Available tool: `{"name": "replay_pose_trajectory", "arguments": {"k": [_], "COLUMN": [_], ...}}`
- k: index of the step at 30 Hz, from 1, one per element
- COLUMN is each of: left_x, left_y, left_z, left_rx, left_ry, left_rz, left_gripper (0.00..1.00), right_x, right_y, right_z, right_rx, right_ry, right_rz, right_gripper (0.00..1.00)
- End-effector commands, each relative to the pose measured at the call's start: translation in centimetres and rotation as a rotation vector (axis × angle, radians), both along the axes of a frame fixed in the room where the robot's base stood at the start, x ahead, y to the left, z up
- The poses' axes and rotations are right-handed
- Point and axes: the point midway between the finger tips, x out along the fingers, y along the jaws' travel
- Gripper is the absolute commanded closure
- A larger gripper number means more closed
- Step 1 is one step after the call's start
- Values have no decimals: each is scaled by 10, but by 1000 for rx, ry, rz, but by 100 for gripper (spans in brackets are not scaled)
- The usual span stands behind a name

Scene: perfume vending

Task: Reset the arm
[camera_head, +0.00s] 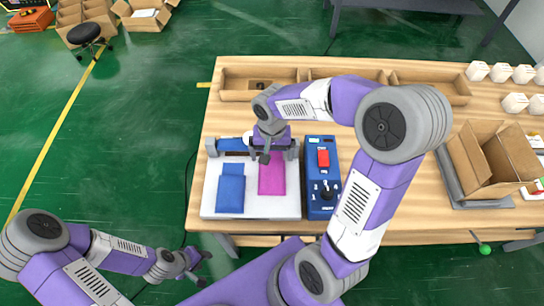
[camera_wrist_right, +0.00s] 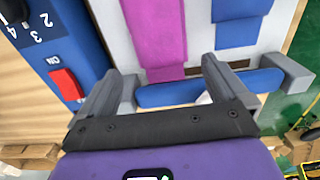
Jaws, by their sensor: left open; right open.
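My right arm reaches over the wooden table (camera_head: 400,190). My right gripper (camera_head: 262,157) is open above the far part of a white platform (camera_head: 270,207), near the far end of a magenta pouch (camera_head: 272,179). In the right wrist view my right gripper (camera_wrist_right: 165,85) has its two fingers spread, with nothing held between them; the magenta pouch (camera_wrist_right: 155,30) lies beyond them. A blue pouch (camera_head: 231,188) lies on the platform to the left of the magenta one. My left gripper (camera_head: 200,267) is open and empty, low at the left, off the table's front edge.
A blue control box (camera_head: 320,200) with a red switch stands right of the platform. A blue bar (camera_head: 232,144) crosses its far side. An open cardboard box (camera_head: 494,160) stands at the right. Wooden trays (camera_head: 430,82) line the back, with several white boxes (camera_head: 501,72) beside them.

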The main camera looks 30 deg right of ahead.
Motion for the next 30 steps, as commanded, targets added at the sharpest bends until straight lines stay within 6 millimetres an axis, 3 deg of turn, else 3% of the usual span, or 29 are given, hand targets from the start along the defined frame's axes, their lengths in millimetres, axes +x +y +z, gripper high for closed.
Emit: {"name": "replay_pose_trajectory", "arguments": {"k": [4, 20, 23, 30], "left_x": [0, 0, 0, 0], "left_y": [0, 0, 0, 0], "left_z": [2, 2, 10, 56], "left_rx": [0, 0, 0, 0], "left_ry": [0, 0, 0, 0], "left_rz": [0, 0, 0, 0], "left_gripper": [57, 57, 57, 57], "right_x": [0, 0, 0, 0], "right_y": [0, 0, 0, 0], "right_z": [8, 8, 16, 61], "right_rx": [1, 0, 0, 1], "right_ry": [-1, 0, 0, -1], "right_rz": [0, 1, 1, 0], "right_gripper": [0, 0, 0, 0]}}
